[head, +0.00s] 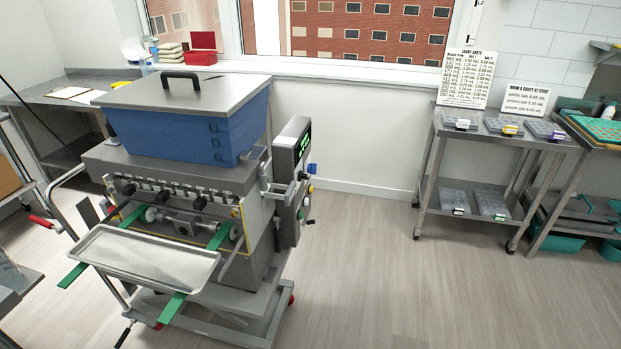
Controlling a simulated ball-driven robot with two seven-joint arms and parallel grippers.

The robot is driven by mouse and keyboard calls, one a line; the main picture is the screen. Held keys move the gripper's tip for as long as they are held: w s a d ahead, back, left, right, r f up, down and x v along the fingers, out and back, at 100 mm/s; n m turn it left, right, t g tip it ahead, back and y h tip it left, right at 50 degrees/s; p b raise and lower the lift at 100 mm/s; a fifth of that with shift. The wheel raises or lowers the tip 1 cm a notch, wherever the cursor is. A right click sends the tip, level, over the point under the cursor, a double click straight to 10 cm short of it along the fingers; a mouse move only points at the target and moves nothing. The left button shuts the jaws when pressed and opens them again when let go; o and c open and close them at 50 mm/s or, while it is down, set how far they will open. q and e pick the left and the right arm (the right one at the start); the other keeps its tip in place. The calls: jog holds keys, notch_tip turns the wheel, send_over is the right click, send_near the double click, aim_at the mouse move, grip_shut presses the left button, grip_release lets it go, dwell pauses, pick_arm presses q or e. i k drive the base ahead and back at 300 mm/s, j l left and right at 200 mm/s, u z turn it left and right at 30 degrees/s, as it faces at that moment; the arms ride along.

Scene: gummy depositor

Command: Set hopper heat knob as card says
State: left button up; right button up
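The depositor's blue hopper (190,132) sits on top of the machine, its grey lid (190,90) with a black handle shut. On the machine's right side is a grey control box (290,185) with a lit green display (302,145). Small knobs stick out of its right edge, among them a blue one (311,168); their markings and settings are too small to read. A large printed card (467,78) and a smaller card (525,99) stand on the right cart; their fine text is not legible. Neither of my grippers is in view.
A metal tray (145,258) rests on green rails at the machine's front. A steel cart (480,155) with several boxes stands at the right, beside a table with a teal tray (600,128). The floor (380,265) between machine and cart is clear.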

aim_at(301, 176)
jog(key=i+l+u, duration=0.3)
jog(key=i+l, duration=0.35)
jog(key=i+l+u, duration=0.3)
jog(key=i+l, duration=0.5)
jog(key=l, duration=0.05)
